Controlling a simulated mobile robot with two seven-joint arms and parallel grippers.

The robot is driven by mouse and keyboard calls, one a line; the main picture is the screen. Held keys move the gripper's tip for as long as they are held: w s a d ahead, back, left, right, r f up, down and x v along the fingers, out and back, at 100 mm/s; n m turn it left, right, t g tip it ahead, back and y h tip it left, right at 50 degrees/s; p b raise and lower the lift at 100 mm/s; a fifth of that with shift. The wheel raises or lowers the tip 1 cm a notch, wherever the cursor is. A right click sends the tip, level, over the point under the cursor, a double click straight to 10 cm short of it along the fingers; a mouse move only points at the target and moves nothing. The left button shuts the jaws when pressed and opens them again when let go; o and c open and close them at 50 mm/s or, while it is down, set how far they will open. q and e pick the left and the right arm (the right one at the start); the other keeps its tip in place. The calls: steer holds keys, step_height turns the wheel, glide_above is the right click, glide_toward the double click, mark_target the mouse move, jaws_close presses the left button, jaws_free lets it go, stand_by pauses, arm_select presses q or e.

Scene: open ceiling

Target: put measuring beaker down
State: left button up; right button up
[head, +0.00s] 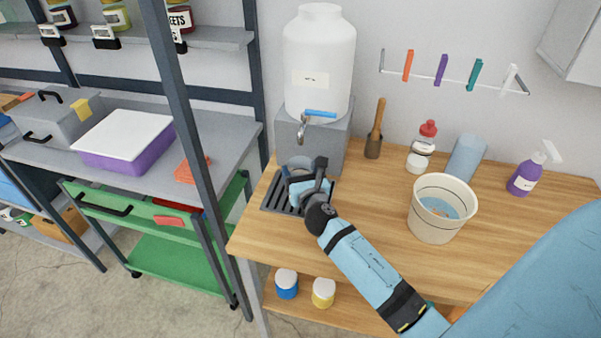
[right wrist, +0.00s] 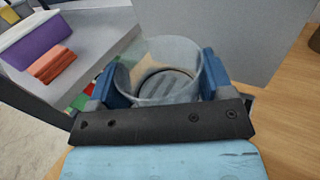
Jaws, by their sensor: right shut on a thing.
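The measuring beaker is a clear, round vessel (right wrist: 160,78) in the right wrist view. My right gripper (right wrist: 158,85) is shut on it, with a blue finger on each side. In the head view my right gripper (head: 308,183) is over the dark drip grate (head: 278,194) below the tap (head: 303,130) of the white water tank (head: 319,62). The beaker (head: 299,164) is mostly hidden there by the gripper. Grate slats show through the beaker in the wrist view; I cannot tell whether it touches the grate. My left gripper is not in view.
The wooden counter (head: 370,235) has free room in its middle. A white bucket (head: 438,215) stands to the right of my arm. A pestle-like wooden tool (head: 376,128), a red-capped bottle (head: 421,145) and a purple spray bottle (head: 528,175) stand behind. A shelf post (head: 185,110) rises at left.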

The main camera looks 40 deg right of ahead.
steer(key=o, duration=1)
steer(key=shift+f, duration=0.1)
steer(key=shift+c, duration=0.2)
steer(key=shift+r, duration=0.2)
steer(key=shift+s+a+f, duration=0.1)
steer(key=shift+s, duration=0.25)
steer(key=b+v, duration=0.1)
steer(key=v, duration=0.9)
steer(key=shift+s+a, duration=0.1)
steer(key=shift+s, duration=0.15)
steer(key=shift+s+a, duration=0.1)
steer(key=shift+s, duration=0.3)
